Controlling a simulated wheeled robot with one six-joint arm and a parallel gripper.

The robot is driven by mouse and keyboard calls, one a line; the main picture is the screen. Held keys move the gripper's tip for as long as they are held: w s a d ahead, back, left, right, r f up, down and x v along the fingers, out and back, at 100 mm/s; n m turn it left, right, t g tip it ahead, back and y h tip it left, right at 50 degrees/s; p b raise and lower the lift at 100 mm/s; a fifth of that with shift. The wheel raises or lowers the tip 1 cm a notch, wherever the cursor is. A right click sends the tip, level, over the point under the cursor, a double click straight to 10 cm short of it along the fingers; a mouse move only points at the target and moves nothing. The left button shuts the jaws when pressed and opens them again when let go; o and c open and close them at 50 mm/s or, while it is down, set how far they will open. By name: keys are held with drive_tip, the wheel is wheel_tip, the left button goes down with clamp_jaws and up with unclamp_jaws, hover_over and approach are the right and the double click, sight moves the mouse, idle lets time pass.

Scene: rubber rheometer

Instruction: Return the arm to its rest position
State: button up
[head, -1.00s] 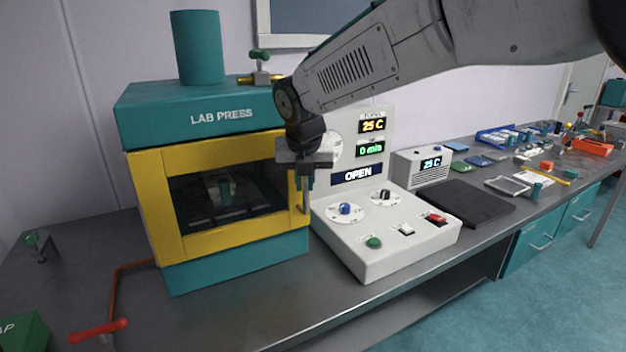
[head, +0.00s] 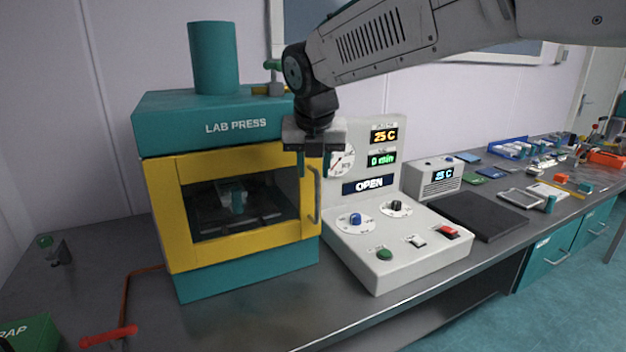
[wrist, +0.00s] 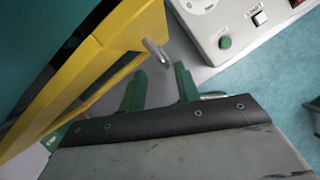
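My gripper (head: 313,164) hangs from my arm in front of the right edge of the lab press (head: 212,115), fingers pointing down. In the wrist view its two green fingers (wrist: 160,82) stand apart with nothing between them. The press's yellow-framed door (head: 175,215) looks shut, and its grey handle (head: 314,198) is just below the gripper in the head view. In the wrist view the handle (wrist: 157,53) shows beyond the fingertips, apart from them. A small teal piece (head: 238,202) shows through the door window.
The control panel (head: 400,265) right of the press reads OPEN, 25 C and 0 min. A dark mat (head: 480,215) and a small 25 C unit (head: 435,178) are farther right. A red-handled lever (head: 108,336) is front left. Bench between panel and lever is clear.

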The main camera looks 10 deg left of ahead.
drive_tip(key=shift+s+r, duration=0.2)
drive_tip(key=shift+r, duration=0.2)
drive_tip(key=s+d+f+n+g, duration=0.1)
drive_tip(key=s+d+f+n, duration=0.2)
drive_tip(key=s+d+n, duration=0.7)
drive_tip(key=s+d+f+n+g, duration=0.1)
drive_tip(key=s+d+f+n, duration=0.2)
drive_tip(key=s+d+n, duration=0.8)
drive_tip(key=s+d+f+n+g, duration=0.1)
drive_tip(key=s+d+f+n, duration=0.2)
drive_tip(key=s+d+n, duration=0.8)
drive_tip(key=d+n, duration=0.1)
drive_tip(key=n, duration=0.1)
drive_tip(key=shift+s+d+n+h, duration=0.25)
drive_tip(key=shift+d+n+h, duration=0.05)
drive_tip(key=shift+d, duration=0.05)
